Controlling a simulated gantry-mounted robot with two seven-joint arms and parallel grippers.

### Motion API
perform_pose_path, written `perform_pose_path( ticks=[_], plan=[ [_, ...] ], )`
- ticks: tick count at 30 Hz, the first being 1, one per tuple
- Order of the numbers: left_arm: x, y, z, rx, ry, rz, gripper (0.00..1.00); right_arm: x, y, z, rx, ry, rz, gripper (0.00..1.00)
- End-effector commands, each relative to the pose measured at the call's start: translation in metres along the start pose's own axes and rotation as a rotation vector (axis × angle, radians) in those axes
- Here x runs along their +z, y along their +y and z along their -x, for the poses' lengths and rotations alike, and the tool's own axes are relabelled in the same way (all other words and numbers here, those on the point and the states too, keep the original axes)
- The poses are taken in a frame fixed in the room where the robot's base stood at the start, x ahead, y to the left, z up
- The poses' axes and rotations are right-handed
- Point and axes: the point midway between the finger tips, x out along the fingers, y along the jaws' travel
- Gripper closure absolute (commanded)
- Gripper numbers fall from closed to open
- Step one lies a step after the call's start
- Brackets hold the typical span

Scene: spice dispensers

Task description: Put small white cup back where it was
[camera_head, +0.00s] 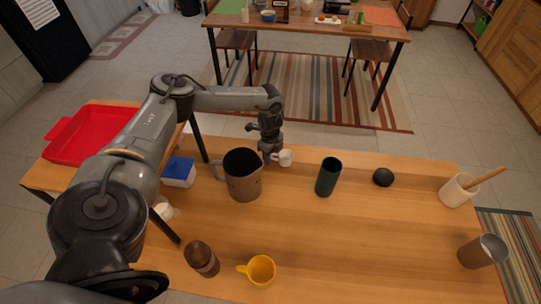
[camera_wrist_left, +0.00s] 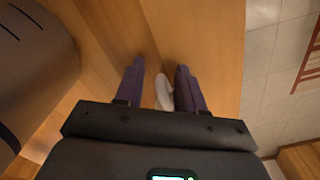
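The small white cup (camera_head: 286,158) stands on the wooden table near its far edge, beside the large brown-grey mug. My left gripper (camera_head: 268,154) is low at the cup's left side, fingers pointing down. In the left wrist view the two fingers (camera_wrist_left: 160,88) are apart, with a white part of the cup (camera_wrist_left: 163,92) between them, close to the right finger. A gap shows on the other side. The rest of the cup is hidden there by the gripper body. My right gripper is in neither view.
The large mug (camera_head: 243,176) stands close to the left of my gripper. A dark green cup (camera_head: 328,177) and a black round object (camera_head: 383,177) stand to the right. A yellow cup (camera_head: 261,270) and brown jar (camera_head: 202,259) are nearer. The right-middle tabletop is clear.

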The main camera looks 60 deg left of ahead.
Motion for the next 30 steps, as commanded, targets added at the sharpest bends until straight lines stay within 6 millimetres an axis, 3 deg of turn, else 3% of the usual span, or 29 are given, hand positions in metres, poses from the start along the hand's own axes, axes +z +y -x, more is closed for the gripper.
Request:
perform_pose_path(
  ticks=[5,18,21,30],
  plan=[
    [-0.001,-0.001,0.015,-0.003,0.003,0.000,0.62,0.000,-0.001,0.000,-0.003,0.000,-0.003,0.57],
    [0.000,-0.001,0.092,-0.004,0.002,0.001,0.62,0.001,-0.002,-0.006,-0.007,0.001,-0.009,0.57],
    [-0.001,-0.001,0.108,-0.003,0.001,0.000,0.62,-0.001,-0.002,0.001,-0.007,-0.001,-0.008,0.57],
    [0.000,0.000,0.122,0.000,0.001,0.000,0.62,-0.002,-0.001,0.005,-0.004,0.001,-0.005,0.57]
  ],
)
